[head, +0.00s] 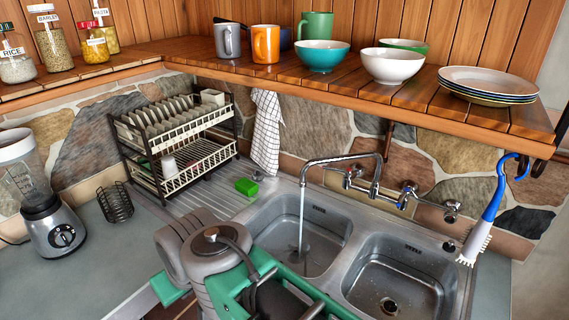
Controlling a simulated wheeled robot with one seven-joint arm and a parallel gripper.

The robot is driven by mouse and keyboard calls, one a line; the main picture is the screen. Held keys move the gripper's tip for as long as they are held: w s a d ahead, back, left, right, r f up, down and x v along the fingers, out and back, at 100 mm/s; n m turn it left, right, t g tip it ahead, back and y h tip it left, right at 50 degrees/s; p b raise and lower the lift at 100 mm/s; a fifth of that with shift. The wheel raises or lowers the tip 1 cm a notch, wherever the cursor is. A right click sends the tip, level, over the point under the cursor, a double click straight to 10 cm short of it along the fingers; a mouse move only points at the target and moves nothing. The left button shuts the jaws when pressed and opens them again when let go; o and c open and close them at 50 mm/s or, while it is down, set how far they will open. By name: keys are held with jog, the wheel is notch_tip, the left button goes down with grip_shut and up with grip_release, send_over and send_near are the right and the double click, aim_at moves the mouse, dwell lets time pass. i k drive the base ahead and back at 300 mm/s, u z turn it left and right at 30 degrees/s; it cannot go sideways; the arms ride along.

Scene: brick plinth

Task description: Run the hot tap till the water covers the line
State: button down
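The chrome spout (340,159) reaches over the left basin (335,228) of the steel double sink. A thin stream of water (302,215) falls from it into that basin. How deep the water stands there is hard to tell, and I cannot make out a line. The wall-mounted tap body (378,190) has a handle with a small red mark (349,174) at its left and a chrome handle (451,209) at its right. My grey and green arm parts fill the lower middle and cover the near left edge of the sink. My gripper does not show.
The right basin (392,275) looks empty. A blue-handled brush (486,215) hangs at the right. A dish rack (180,145), green sponge (246,186) and blender (50,220) stand left. A wooden shelf (440,108) with mugs, bowls and plates overhangs the sink.

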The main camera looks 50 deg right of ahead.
aim_at(347, 172)
jog(key=z, duration=0.1)
jog(key=i, duration=1)
jog(key=z, duration=0.9)
